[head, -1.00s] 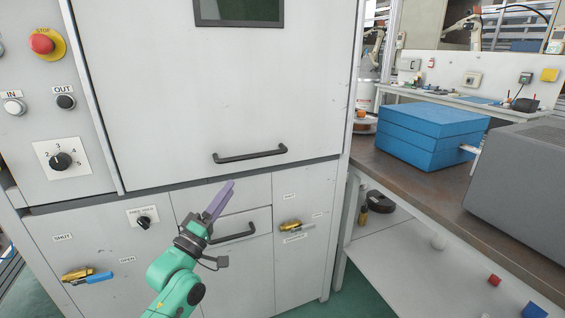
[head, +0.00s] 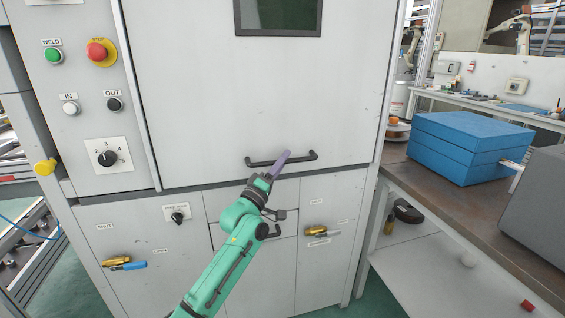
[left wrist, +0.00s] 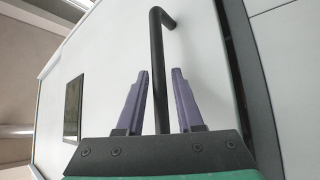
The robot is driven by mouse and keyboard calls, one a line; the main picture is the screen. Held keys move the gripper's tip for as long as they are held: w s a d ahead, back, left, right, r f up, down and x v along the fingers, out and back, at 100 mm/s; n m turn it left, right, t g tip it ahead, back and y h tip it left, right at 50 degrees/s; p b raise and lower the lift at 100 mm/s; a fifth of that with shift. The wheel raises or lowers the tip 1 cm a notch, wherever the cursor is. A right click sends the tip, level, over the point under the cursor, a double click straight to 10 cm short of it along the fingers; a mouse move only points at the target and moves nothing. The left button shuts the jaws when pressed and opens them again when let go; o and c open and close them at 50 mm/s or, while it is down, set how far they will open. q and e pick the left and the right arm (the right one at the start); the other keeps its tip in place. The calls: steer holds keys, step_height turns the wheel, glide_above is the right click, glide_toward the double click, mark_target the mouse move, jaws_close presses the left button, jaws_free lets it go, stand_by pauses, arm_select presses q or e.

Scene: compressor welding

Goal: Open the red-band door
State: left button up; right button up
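A large pale door (head: 200,90) with a dark window (head: 278,15) fills the upper front of the cabinet; no red band shows on it in these views. Its black bar handle (head: 303,158) runs across its lower part and also shows in the left wrist view (left wrist: 157,50). My left gripper (head: 284,157) is at the middle of this handle. In the left wrist view, its purple fingers (left wrist: 162,75) are open on either side of the bar, with gaps visible. I cannot tell exactly how deep the bar sits. My right gripper is not in view.
Left of the door is a panel with a red stop button (head: 100,52) and a dial (head: 108,157). Lower doors carry brass valves (head: 118,262). On the right, a bench (head: 440,190) holds a blue box (head: 465,145) and a grey case (head: 540,205).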

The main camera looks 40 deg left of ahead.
arm_select(q)
jaws_close()
stand_by(1.2)
